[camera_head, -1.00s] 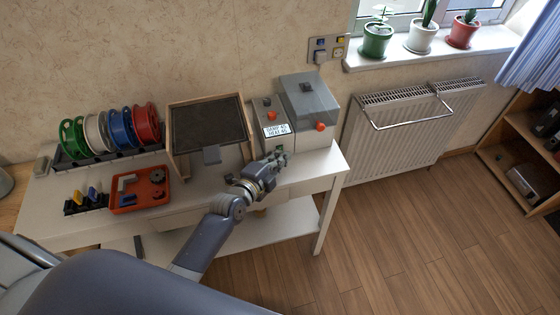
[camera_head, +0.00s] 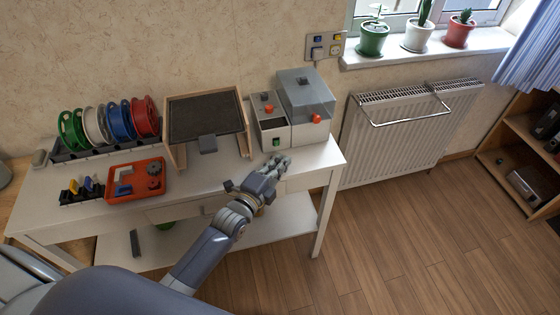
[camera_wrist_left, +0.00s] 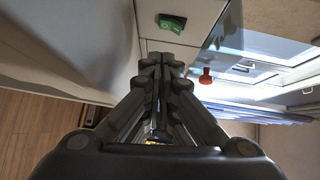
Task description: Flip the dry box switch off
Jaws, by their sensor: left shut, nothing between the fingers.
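The dry box (camera_head: 308,92) stands at the right end of the white table against the wall. It has a grey see-through lid and a red-orange knob on its front. Its control unit (camera_head: 268,122) is on its left, with another red knob on top and a green rocker switch (camera_head: 276,141) on its front. The switch also shows in the left wrist view (camera_wrist_left: 172,22), just beyond the fingertips. My left gripper (camera_head: 280,160) is shut and empty, in front of and below the switch, apart from it. No lit readout shows on the control unit. My right gripper is out of view.
A dark-topped wooden frame (camera_head: 206,118) stands left of the control unit. Several coloured spools (camera_head: 108,124) and a red tray (camera_head: 136,179) lie further left. A radiator (camera_head: 400,135) is on the wall to the right. The floor in front of the table's right end is clear.

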